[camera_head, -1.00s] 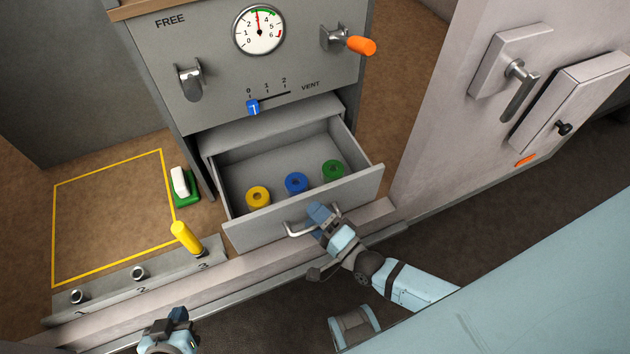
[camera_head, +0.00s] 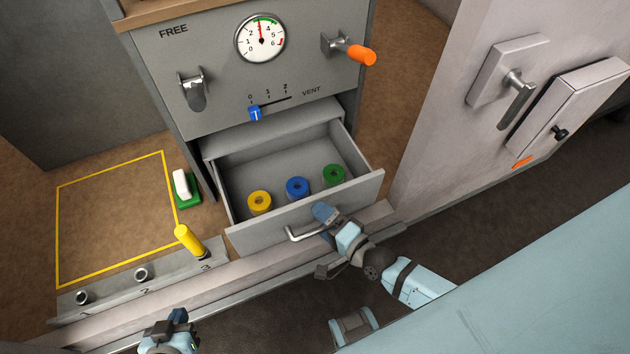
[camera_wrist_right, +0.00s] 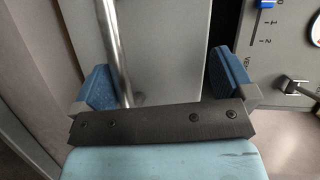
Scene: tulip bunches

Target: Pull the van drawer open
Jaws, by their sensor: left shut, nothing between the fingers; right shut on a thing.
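The van drawer (camera_head: 250,237) is a grey drawer low in the cabinet, and it stands pulled out. Inside lie a yellow ring (camera_head: 260,202), a blue ring (camera_head: 297,188) and a green ring (camera_head: 334,175). Its metal bar handle (camera_head: 301,236) is on the front. My right gripper (camera_head: 325,214) is at the handle's right end, shut on it and hiding that end. In the right wrist view the bar (camera_wrist_right: 114,45) runs down between the blue fingers, close to the left one. My left gripper (camera_head: 172,322) is shut and empty at the bottom edge.
A grey sill (camera_head: 215,290) runs in front of the drawer. A rail with a yellow peg (camera_head: 189,240) stands at left, near a white-and-green block (camera_head: 184,188). The cabinet panel has an orange-gripped lever (camera_head: 360,54). A pale door (camera_head: 450,120) stands at right.

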